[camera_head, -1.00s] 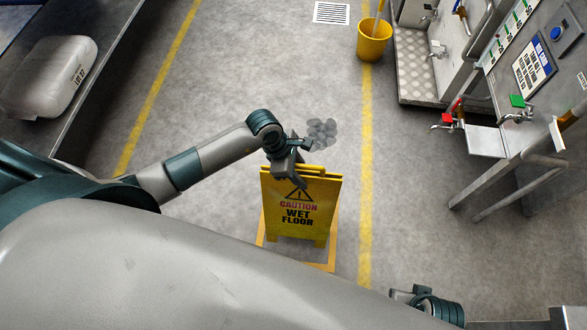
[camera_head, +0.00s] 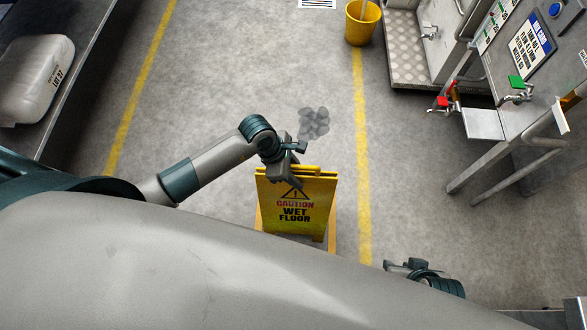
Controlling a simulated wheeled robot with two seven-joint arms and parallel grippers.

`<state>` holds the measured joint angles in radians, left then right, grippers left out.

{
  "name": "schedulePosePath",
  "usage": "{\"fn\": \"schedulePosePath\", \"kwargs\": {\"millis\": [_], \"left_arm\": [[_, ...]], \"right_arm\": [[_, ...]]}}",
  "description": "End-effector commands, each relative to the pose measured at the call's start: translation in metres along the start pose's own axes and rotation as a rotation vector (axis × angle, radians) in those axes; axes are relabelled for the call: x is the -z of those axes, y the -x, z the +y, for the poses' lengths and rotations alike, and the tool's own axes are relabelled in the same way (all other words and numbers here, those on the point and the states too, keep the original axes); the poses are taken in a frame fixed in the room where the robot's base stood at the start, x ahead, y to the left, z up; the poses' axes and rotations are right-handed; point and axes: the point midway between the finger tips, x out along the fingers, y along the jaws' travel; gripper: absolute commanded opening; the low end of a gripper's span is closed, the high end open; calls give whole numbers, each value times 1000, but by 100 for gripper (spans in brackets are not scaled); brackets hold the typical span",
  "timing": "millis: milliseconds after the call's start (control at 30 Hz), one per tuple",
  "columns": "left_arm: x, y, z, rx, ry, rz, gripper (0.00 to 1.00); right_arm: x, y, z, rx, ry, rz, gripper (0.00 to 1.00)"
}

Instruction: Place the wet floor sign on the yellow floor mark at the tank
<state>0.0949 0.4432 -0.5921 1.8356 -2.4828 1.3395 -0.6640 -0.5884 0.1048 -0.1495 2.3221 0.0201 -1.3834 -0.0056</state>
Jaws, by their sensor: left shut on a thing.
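The yellow wet floor sign (camera_head: 296,212) stands upright, in the lower middle of the head view. My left gripper (camera_head: 292,172) is shut on its top edge. I cannot tell whether the sign's feet touch the floor. My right gripper (camera_head: 397,266) is at the lower right, partly hidden, away from the sign; its fingers are not clear.
A dark wet patch (camera_head: 314,122) lies on the floor beyond the sign. A yellow bucket (camera_head: 362,22) stands at the top. A metal stand with taps (camera_head: 485,123) is at right, a bench with a white container (camera_head: 38,75) at left. Floor between the yellow lines is mostly clear.

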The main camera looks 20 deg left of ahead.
Motion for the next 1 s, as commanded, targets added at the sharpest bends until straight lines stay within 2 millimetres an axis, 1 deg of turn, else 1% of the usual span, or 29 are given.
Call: {"fn": "schedulePosePath", "kwargs": {"millis": [133, 467, 500, 533, 567, 867, 1000], "left_arm": [[-2, -3, -3, 0, -1, -3, 0], [-1, -4, -2, -1, -1, -2, 0], [0, -4, -3, 1, 0, 0, 40], [0, -4, -3, 1, 0, 0, 47], [0, -4, -3, 1, 0, 0, 52], [0, -4, -3, 1, 0, -1, 52], [-1, 1, -3, 0, -1, -1, 52]], "right_arm": [[2, -1, -2, 4, 1, 14, 31], [3, -2, -2, 5, 1, 18, 31], [4, -2, -2, 6, 1, 21, 31], [4, -2, -2, 6, 1, 21, 31], [4, -2, -2, 6, 1, 21, 31], [4, -1, -2, 6, 1, 20, 31], [3, 0, -2, 4, 1, 14, 31]]}}
